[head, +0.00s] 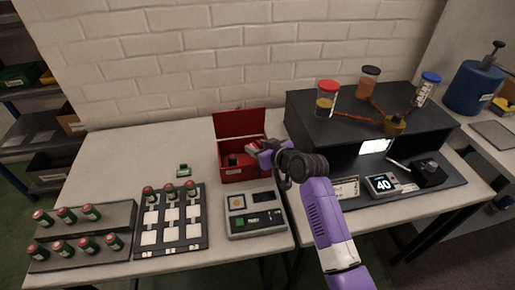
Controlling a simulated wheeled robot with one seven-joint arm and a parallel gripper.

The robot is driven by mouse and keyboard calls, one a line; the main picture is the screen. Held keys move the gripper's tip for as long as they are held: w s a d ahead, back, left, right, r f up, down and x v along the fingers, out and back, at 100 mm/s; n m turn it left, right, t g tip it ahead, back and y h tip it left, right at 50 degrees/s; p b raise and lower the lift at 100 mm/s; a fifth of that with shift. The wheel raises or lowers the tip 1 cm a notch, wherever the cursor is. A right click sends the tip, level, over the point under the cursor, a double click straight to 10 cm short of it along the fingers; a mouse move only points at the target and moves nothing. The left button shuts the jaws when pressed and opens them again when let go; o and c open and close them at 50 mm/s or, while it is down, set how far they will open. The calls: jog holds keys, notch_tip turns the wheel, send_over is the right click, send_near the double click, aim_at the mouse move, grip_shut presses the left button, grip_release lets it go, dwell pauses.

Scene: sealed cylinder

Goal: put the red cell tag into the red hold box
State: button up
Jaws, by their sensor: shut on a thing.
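The red hold box (245,175) stands on the table with its lid (240,123) raised at the back. A small red and dark thing (240,160) shows inside it, too small to make out. My gripper (255,149) reaches in from the right and is over the box's opening, at its right side. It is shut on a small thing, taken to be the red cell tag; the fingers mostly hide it. I cannot tell whether it touches the box.
A grey tester tray (233,226) lies in front of the box. A grid tray (170,244) and a rack (85,262) of red-topped green cells stand left. A small green item (184,170) lies behind the grid. A black bench (369,132) with jars stands right.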

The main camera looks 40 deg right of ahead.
jog(key=shift+f, duration=0.35)
jog(key=shift+f, duration=0.1)
jog(key=shift+f+b, duration=0.4)
jog(key=shift+f, duration=0.15)
jog(key=o, duration=1.3)
